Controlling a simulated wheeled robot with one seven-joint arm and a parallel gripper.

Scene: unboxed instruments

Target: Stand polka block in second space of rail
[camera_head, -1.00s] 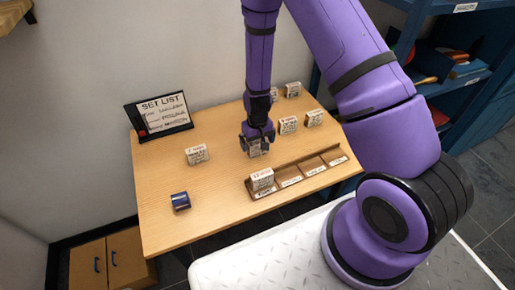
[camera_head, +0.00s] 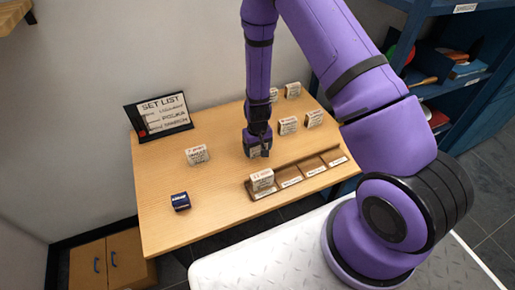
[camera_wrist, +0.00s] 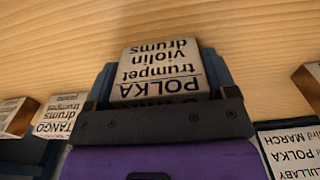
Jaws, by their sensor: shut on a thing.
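My gripper (camera_head: 257,148) is shut on the polka block (camera_wrist: 160,72), a pale block lettered POLKA, trumpet, violin, drums. In the wrist view, its lettered face shows upside down between the two fingers. In the head view, the gripper is over the table just behind the wooden rail (camera_head: 304,172) and hides most of the held block. The rail has several spaces with white labels along its front. A pale block (camera_head: 262,180) stands in its leftmost space; the spaces to the right of it look empty. I cannot tell whether the polka block touches the table.
Several pale blocks stand behind the gripper, including one (camera_head: 288,125) and another (camera_head: 314,118). One more (camera_head: 197,155) stands at left. A dark blue item (camera_head: 180,201) lies front left. The set list board (camera_head: 160,115) stands at the back left.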

